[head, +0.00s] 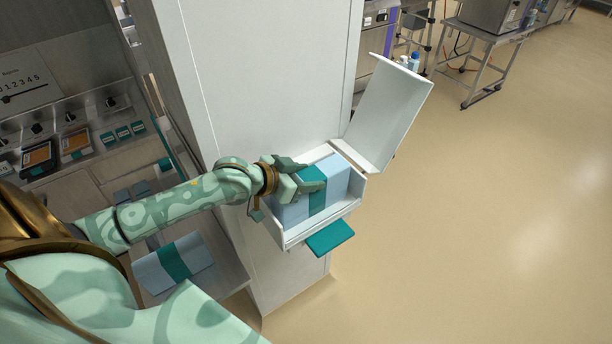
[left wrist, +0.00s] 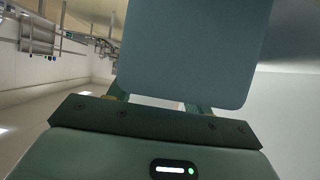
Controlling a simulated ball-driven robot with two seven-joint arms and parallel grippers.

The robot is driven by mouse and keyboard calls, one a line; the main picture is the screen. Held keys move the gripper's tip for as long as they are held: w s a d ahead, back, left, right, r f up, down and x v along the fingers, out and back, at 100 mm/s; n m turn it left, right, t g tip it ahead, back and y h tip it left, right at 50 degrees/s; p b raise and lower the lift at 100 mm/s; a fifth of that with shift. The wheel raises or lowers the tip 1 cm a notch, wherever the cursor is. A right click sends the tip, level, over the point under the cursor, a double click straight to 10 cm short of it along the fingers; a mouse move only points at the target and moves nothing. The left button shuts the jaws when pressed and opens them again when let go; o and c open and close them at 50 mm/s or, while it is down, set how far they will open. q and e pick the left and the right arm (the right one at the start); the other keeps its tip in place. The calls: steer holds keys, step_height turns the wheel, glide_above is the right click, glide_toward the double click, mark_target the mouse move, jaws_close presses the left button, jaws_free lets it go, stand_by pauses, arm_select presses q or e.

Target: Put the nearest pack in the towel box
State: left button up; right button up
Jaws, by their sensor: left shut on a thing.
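The white towel box (head: 308,229) is fixed to the side of a white column, its lid (head: 389,115) swung up and open. A light blue pack with a teal band (head: 336,177) is at the box opening, between its walls. Its top stands above the rim; its underside is hidden, so I cannot tell whether it rests on the floor. My left gripper (head: 303,177) is shut on this pack from the left. In the left wrist view the pack (left wrist: 195,50) is a large blue-grey face beyond the gripper body. My right gripper is not in view.
Another blue pack with a teal band (head: 174,263) lies on the metal surface at lower left. A teal tab (head: 330,237) sticks out under the box. The column (head: 265,80) stands close beside my left arm. Open floor (head: 480,220) lies to the right.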

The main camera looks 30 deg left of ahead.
arm_select(q)
steer(key=o, duration=1.2)
steer(key=shift+o, duration=1.1)
steer(key=shift+a, duration=0.1)
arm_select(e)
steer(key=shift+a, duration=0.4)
arm_select(q)
steer(key=shift+s+r, duration=0.15)
steer(key=shift+s, duration=0.05)
steer(key=p+v, duration=0.3)
steer(key=v, duration=0.8)
steer(key=shift+s+a+r, duration=0.15)
steer(key=shift+a+r, duration=0.05)
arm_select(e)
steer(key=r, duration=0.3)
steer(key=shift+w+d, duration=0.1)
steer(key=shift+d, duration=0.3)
arm_select(q)
steer(key=shift+f, duration=0.15)
